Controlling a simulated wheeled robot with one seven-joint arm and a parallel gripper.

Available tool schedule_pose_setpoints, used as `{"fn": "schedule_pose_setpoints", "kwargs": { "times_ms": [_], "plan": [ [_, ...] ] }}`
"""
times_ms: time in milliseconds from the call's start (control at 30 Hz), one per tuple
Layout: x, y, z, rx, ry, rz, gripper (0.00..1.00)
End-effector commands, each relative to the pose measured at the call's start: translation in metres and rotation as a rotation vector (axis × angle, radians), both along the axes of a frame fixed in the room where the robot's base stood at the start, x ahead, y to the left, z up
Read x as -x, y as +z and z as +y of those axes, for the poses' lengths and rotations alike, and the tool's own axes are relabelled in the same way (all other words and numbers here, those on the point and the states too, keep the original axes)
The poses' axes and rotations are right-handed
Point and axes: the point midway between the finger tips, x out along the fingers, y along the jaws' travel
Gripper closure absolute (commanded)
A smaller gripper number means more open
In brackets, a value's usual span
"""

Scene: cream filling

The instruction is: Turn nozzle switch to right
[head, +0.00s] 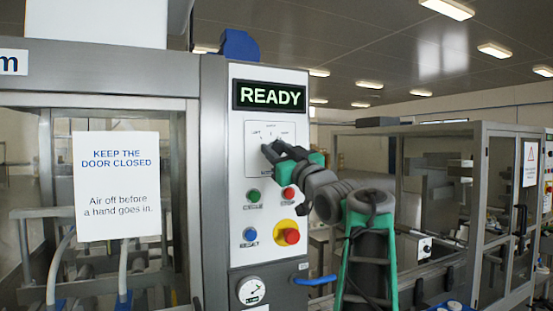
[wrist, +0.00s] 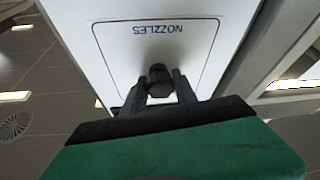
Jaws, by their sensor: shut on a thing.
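The nozzle switch is a dark knob (wrist: 159,74) on a white plate (wrist: 108,48) marked NOZZLES, which reads upside down in the wrist view. My gripper (wrist: 160,88) has one finger on each side of the knob and is shut on it. In the head view my gripper (head: 272,150) reaches in from the right to the switch plate (head: 256,131), below the lit READY display (head: 269,96). Small position labels show on the plate's upper part. My fingers hide the knob there, and I cannot tell which way it points.
Below the switch are a green button (head: 254,196), a red button (head: 288,193), a blue button (head: 250,234), a red emergency knob (head: 291,236) on yellow, and a gauge (head: 251,290). A glass door with a warning sign (head: 116,186) stands left. Another metal-framed machine (head: 480,190) stands right.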

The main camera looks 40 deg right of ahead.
Motion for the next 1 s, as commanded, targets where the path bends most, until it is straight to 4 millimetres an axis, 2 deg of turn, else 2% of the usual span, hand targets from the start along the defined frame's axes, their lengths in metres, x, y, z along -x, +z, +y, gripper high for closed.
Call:
{"fn": "schedule_pose_setpoints", "kwargs": {
  "times_ms": [400,933,967,1000],
  "plan": [
    [-0.0002,-0.0008,0.0006,-0.193,0.000,-0.056,1.00],
    [-0.0004,-0.0002,0.0003,-0.221,0.001,-0.064,1.00],
    [-0.0004,-0.0002,0.0003,-0.221,0.001,-0.064,0.64],
    [-0.0004,-0.0002,0.0003,-0.221,0.001,-0.064,0.61]
  ]
}}
